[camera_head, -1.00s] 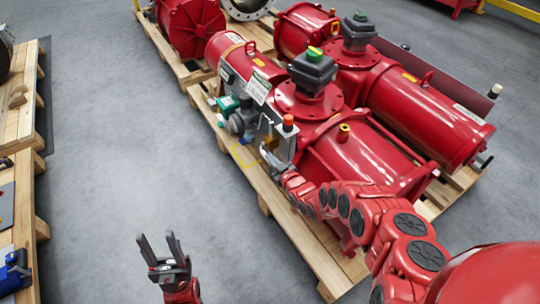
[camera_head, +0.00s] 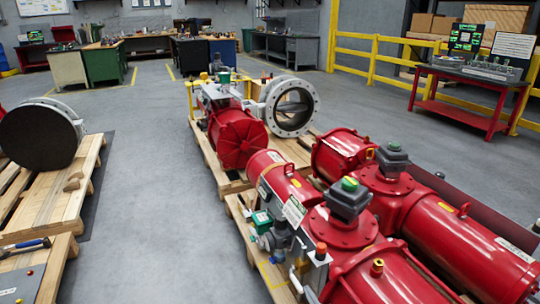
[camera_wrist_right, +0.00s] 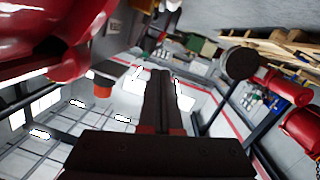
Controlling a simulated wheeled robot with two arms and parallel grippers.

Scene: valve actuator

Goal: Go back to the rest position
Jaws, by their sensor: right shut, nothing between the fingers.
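My right gripper (camera_wrist_right: 163,85) shows in the right wrist view, with its dark fingers together and nothing between them. In the head view, the grey control panel (camera_head: 312,268) with an orange-red cap (camera_head: 321,250) stands on the side of the nearest red valve actuator (camera_head: 385,280). A small grey shape at the bottom edge beside the panel may be part of my right gripper, but I cannot tell. In the wrist view a grey part with a red end (camera_wrist_right: 103,82) lies left of the fingers. My left gripper is out of both views.
Red actuators lie on wooden pallets (camera_head: 228,178) at centre and right. A pallet (camera_head: 75,205) with a dark round disc (camera_head: 40,135) stands at left. Bare grey floor (camera_head: 150,200) runs between them. Workbenches, a red table (camera_head: 465,90) and yellow rails (camera_head: 405,50) stand farther back.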

